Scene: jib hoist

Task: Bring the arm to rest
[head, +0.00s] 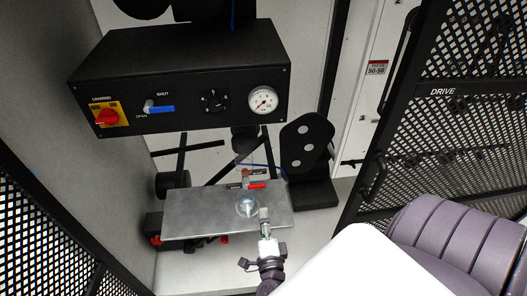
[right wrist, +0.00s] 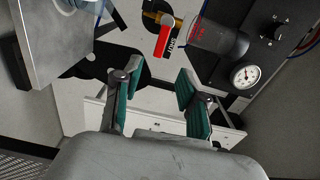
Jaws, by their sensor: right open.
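My right gripper (head: 265,225) is low in the middle of the head view, at the front edge of a grey metal plate (head: 190,216). In the right wrist view, its two teal-padded fingers (right wrist: 159,80) stand apart with nothing between them. A red-handled lever (right wrist: 163,40) on a brass fitting lies beyond the fingertips there, apart from them. A small red handle also shows behind the plate in the head view (head: 257,186). My left gripper is not in view. I cannot make out a jib arm for certain.
A black control box (head: 190,75) hangs above the plate, with a red knob (head: 107,116), a blue lever (head: 160,109) and a gauge (head: 263,101). A clear round object (head: 247,207) is on the plate. Perforated black panels (head: 460,120) flank both sides.

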